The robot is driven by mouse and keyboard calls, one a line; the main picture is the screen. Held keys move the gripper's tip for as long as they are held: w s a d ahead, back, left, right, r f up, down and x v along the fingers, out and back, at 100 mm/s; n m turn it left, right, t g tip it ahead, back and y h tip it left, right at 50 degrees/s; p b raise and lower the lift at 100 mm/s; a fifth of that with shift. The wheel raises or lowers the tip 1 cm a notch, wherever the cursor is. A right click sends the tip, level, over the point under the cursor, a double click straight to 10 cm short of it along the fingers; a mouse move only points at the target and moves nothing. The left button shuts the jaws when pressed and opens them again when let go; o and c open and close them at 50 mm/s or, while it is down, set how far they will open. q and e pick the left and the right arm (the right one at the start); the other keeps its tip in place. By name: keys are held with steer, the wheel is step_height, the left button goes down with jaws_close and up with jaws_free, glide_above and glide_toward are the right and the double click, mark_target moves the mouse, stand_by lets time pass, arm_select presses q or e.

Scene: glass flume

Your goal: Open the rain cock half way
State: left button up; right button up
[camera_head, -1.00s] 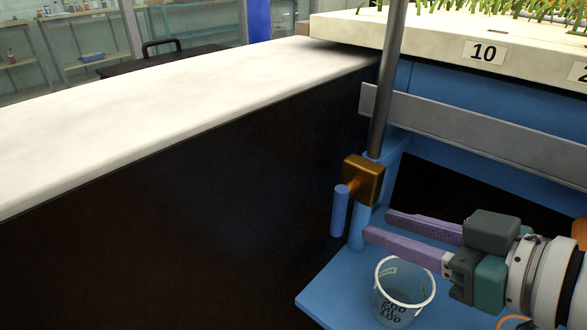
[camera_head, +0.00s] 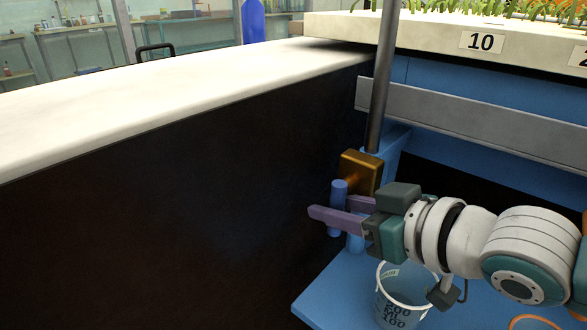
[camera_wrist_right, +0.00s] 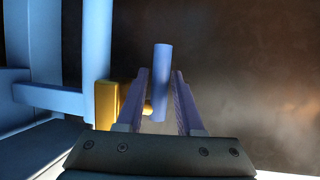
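The rain cock has a brass body (camera_head: 361,170) on a dark vertical pipe (camera_head: 381,85). Its blue handle (camera_head: 339,187) hangs straight down beside the body. In the right wrist view the handle (camera_wrist_right: 162,75) stands between my right gripper's purple fingers, and the brass body (camera_wrist_right: 105,103) is to their left. My right gripper (camera_head: 330,207) is open around the handle, one finger on each side. Narrow gaps show between handle and fingers, so it is not clamped. In the head view the near finger hides part of the handle. My left gripper is out of view.
A clear measuring bucket (camera_head: 400,305) stands on the blue shelf (camera_head: 330,290) below my right wrist. A dark wall with a pale top (camera_head: 180,90) fills the left. A grey rail (camera_head: 470,120) and a planted tray labelled 10 (camera_head: 430,38) are above.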

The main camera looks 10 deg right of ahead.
jaws_close()
stand_by(1.2)
